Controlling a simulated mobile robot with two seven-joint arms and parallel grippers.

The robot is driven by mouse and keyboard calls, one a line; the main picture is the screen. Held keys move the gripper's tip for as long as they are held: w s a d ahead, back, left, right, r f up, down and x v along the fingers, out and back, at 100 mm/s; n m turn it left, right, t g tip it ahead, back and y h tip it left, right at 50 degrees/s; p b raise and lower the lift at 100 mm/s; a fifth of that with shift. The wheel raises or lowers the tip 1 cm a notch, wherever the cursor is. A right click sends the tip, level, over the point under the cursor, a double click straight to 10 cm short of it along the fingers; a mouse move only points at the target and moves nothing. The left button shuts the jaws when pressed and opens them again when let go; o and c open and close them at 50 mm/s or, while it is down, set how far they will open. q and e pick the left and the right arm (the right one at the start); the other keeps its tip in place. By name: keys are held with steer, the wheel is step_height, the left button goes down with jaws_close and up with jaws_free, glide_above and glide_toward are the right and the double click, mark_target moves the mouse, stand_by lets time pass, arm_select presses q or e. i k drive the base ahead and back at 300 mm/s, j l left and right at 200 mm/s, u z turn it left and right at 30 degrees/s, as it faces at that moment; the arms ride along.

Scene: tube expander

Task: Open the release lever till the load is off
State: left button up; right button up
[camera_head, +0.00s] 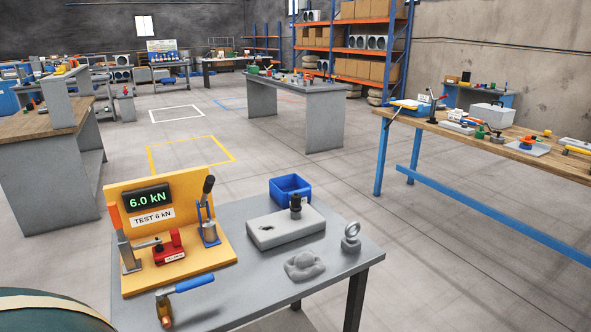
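A yellow test stand (218,250) sits at the left of the near grey table. Its dark display (147,198) reads 6.0 kN, above a label (153,217) reading TEST 6 kN. At its left a lever with an orange handle (115,218) stands nearly upright on a grey post. A red block (169,247) with a small white label sits beside it, by a short grey rod. At the right a black-knobbed lever (208,187) stands upright over a blue-framed grey cylinder (209,232). I cannot tell which one is the release lever. Neither gripper shows.
A blue-handled tool (193,284) lies at the table's front left. A grey block (268,232) with a dark fitting, a blue bin (290,188), a grey lump (304,265) and a ring-topped piece (351,238) stand to the right. A dark rounded object (45,312) fills the bottom left corner.

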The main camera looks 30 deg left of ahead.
mark_target(204, 279)
steer(key=u, duration=2)
